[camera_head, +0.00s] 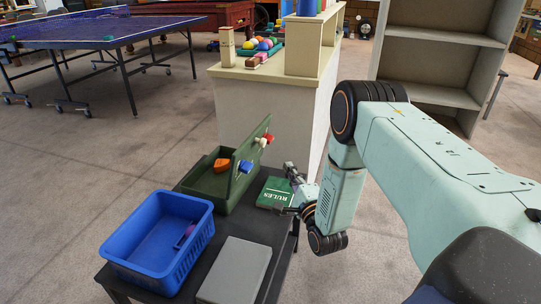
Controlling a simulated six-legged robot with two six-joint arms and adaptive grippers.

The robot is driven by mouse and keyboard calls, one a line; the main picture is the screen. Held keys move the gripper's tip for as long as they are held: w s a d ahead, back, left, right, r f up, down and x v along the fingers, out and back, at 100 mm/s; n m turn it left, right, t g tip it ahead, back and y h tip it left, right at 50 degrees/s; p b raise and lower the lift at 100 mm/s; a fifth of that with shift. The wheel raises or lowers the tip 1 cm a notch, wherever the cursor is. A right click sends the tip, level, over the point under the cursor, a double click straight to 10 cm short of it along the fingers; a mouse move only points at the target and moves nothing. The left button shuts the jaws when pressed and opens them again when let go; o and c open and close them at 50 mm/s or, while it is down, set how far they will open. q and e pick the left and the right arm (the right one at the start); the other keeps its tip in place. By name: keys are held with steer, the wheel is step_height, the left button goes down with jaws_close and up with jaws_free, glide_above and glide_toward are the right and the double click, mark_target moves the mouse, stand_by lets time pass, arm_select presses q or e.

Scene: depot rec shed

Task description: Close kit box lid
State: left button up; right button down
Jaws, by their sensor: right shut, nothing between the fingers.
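The green kit box (208,184) stands on a dark table, with an orange item (222,164) inside it. Its green lid (243,180) stands up steeply along the box's right side, open. The gripper partly covers the book. My left gripper is out of view.
On the dark table (232,226), a blue basket (190,248) stands in front of the kit box and a grey flat box (235,270) lies to its right. A cream counter (283,95) rises behind. Open floor lies at left.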

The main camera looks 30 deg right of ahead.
steer(key=a+b+x, duration=0.1)
steer(key=b+x, duration=0.2)
steer(key=x, duration=0.5)
steer(key=shift+w+a+r, duration=0.3)
steer(key=shift+w+a, duration=0.2)
steer(key=shift+a, duration=0.3)
steer(key=shift+a+r, duration=0.1)
